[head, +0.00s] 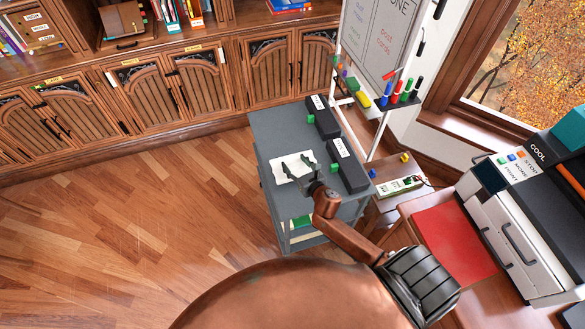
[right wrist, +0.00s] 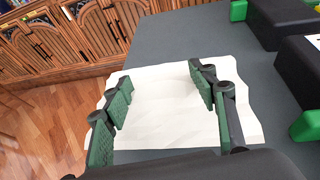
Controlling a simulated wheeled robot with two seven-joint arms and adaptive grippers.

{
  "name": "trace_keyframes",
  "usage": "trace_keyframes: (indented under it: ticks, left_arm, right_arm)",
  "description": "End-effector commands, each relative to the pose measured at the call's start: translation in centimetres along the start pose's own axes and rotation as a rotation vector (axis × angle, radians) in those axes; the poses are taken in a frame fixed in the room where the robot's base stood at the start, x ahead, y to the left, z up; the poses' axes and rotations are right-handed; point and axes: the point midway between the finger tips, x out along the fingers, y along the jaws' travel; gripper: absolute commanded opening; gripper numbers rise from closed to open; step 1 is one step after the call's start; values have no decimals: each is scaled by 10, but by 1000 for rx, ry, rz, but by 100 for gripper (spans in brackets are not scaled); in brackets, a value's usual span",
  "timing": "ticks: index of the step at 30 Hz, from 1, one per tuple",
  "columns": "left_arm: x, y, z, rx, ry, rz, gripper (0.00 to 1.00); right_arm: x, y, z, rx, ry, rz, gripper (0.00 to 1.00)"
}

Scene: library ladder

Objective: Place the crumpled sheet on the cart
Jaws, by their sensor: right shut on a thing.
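The crumpled sheet (head: 295,161) is a white, slightly wavy piece over the grey top of the cart (head: 265,127), near its left edge. It also shows in the right wrist view (right wrist: 165,118), with uneven edges. My right gripper (head: 298,165) is shut on the sheet, its two fingers spread wide with white sheet between them. In the right wrist view the green-padded fingers (right wrist: 160,85) stand on either side of the sheet. I cannot tell whether the sheet's underside touches the cart top. My left gripper is not in view.
Two black boxes with labels and green ends, a far one (head: 323,117) and a near one (head: 347,166), stand along the cart's right side. A whiteboard stand (head: 380,100) with markers is behind. The wooden floor at left is clear.

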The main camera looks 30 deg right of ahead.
Motion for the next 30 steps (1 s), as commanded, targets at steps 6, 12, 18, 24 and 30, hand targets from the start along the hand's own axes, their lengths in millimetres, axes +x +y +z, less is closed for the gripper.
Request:
trace_keyframes:
  ticks: [6, 12, 18, 24, 30]
  left_arm:
    - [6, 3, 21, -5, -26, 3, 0]
    - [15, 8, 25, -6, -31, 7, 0]
    - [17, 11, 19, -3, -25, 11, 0]
    - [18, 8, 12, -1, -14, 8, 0]
    - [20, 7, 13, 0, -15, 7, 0]
  right_arm:
    - [18, -2, -12, 1, -1, 0, 44]
    - [32, 0, -35, 3, 3, -1, 44]
    - [35, 0, -42, -2, 0, 0, 44]
    - [34, -2, -43, 0, -1, 1, 44]
    - [34, -2, -46, 0, -1, 1, 59]
